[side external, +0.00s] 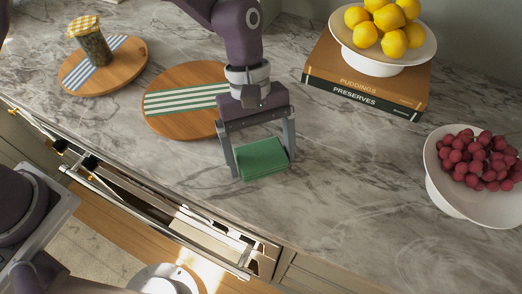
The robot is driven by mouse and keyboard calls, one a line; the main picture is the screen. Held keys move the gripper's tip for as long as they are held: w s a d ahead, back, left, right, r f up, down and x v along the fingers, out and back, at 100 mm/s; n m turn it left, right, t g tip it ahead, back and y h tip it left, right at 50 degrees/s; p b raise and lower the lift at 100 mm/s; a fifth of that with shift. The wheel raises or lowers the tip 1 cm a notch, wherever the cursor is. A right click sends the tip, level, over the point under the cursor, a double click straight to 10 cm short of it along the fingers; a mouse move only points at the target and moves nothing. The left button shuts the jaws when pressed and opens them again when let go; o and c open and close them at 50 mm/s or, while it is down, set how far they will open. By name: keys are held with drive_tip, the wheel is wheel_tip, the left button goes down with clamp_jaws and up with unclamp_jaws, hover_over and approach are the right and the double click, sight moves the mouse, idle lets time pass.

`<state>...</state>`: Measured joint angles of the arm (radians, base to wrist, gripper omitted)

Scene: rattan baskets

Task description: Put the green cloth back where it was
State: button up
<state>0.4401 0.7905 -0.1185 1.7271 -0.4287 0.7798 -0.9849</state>
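The green cloth (262,158) is a folded, flat block in the middle of the side external view. My gripper (262,162) points down over it, with one finger at its left end and the other at its right end. The fingers are spread wide and appear to press on both ends of the cloth. The cloth is at or just above the marble counter (330,190); I cannot tell if it touches.
An open drawer (180,215) juts out below the counter's front edge. Another round board (128,68) with a jar (92,45) is at upper left. Books (365,88) under a lemon bowl (380,55) stand behind. A white bowl of red fruit (455,203) is right. Counter between is clear.

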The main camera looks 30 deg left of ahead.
drive_tip(key=shift+o, duration=0.3)
drive_tip(key=v, duration=1.2)
drive_tip(key=shift+r, duration=0.15)
drive_tip(key=shift+r, duration=0.1)
drive_tip(key=s+a+r+m+t+y, duration=0.1)
drive_tip(key=s+a+r+m+t, duration=0.15)
drive_tip(key=a+r, duration=0.35)
drive_tip(key=s+a+r+m+t, duration=0.2)
drive_tip(key=s+a+r, duration=0.25)
drive_tip(key=a, duration=0.35)
drive_tip(key=s+a+f+m+t+y, duration=0.1)
drive_tip(key=s+a+m+t, duration=0.3)
drive_tip(key=s+a, duration=0.5)
drive_tip(key=shift+s+a+f+y, duration=0.35)
drive_tip(key=shift+s+y, duration=0.25)
drive_tip(key=shift+s, duration=0.5)
drive_tip(key=shift+m, duration=0.25)
